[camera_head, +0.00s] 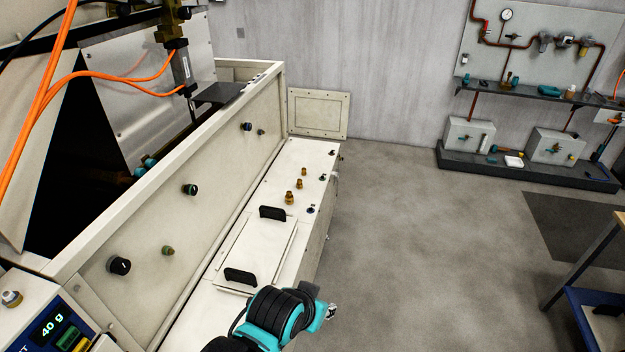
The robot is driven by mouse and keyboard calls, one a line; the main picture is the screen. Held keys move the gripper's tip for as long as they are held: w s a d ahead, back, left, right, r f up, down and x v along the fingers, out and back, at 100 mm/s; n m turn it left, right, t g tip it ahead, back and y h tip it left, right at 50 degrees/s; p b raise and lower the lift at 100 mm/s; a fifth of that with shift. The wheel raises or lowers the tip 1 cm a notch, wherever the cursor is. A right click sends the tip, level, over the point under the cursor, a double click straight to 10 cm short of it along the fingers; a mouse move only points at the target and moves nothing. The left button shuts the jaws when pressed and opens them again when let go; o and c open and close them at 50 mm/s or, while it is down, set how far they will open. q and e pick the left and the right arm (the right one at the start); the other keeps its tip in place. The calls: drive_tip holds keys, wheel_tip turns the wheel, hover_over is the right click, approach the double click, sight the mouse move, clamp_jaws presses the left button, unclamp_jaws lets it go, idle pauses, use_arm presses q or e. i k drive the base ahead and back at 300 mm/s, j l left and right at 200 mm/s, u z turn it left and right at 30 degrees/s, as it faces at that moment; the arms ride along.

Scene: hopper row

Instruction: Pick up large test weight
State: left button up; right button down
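Three brass test weights stand upright in a row on the pale ledge. The large test weight (290,197) appears to be the nearest one. A middle-sized weight (299,184) and a smaller one (304,171) stand behind it. Nothing is touching them. A teal and black link of one of my arms shows at the bottom centre, well in front of the weights, but I cannot tell which arm it is. I cannot make out any gripper fingers in this view.
A flat lid with a rear black handle (272,213) and a front black handle (240,276) lies on the ledge before the weights. A cream panel (190,200) with knobs rises along the left. A scale display (52,321) reads 40 g.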

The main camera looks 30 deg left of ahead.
sight(289, 198)
drive_tip(key=i+u, duration=0.25)
drive_tip(key=i, duration=0.2)
drive_tip(key=i+l+u, duration=0.25)
drive_tip(key=i, duration=0.15)
drive_tip(key=i+l+u, duration=0.3)
drive_tip(key=i, duration=0.15)
drive_tip(key=i+l+u, duration=0.2)
drive_tip(key=u, duration=0.25)
drive_tip(key=i+l+u, duration=0.55)
drive_tip(key=l+u, duration=0.2)
drive_tip(key=u, duration=0.15)
drive_tip(key=i+l+u, duration=0.15)
drive_tip(key=l+u, duration=0.5)
drive_tip(key=l, duration=0.35)
